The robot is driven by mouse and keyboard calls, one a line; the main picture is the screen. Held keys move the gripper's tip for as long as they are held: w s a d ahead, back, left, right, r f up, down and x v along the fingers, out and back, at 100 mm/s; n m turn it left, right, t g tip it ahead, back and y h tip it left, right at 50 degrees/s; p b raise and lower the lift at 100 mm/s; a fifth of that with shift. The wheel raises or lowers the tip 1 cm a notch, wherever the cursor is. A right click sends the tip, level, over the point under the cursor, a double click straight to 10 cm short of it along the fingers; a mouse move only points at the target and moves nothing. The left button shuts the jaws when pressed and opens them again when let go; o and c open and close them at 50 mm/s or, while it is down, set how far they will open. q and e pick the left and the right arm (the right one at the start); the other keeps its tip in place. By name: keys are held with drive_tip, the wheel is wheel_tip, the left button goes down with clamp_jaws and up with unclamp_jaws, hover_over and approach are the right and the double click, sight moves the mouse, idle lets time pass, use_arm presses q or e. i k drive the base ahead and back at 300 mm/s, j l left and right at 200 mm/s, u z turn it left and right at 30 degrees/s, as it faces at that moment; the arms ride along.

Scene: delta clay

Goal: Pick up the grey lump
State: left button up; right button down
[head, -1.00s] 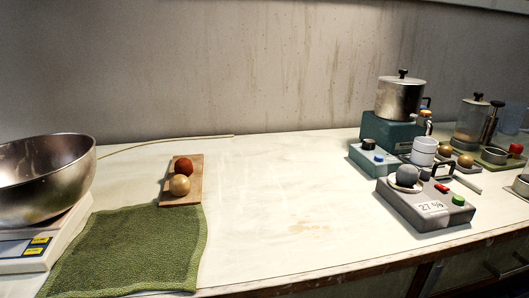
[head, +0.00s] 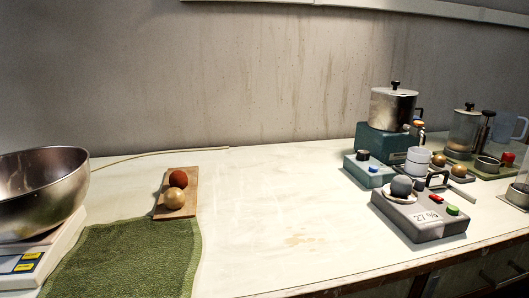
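The grey lump (head: 401,186) is a round dark grey ball. It rests on a small white dish (head: 389,193) on top of a grey box device (head: 420,222) at the right of the table. The device has a label reading about 27 %, a red button and a green button. Neither of my grippers shows in the head view.
A steel pot (head: 392,108) on a teal base (head: 385,143) and a white cup (head: 418,159) stand behind the grey device. A wooden board (head: 190,197) with a red-brown ball and a tan ball, a green cloth (head: 125,258) and a steel bowl (head: 45,190) lie left. The table middle is clear.

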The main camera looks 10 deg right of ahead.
sight(401, 186)
drive_tip(key=i+l+z, duration=0.1)
drive_tip(key=l+z, duration=0.3)
drive_tip(key=i+l+z, duration=0.1)
drive_tip(key=l+z, duration=0.2)
drive_tip(key=z, duration=0.15)
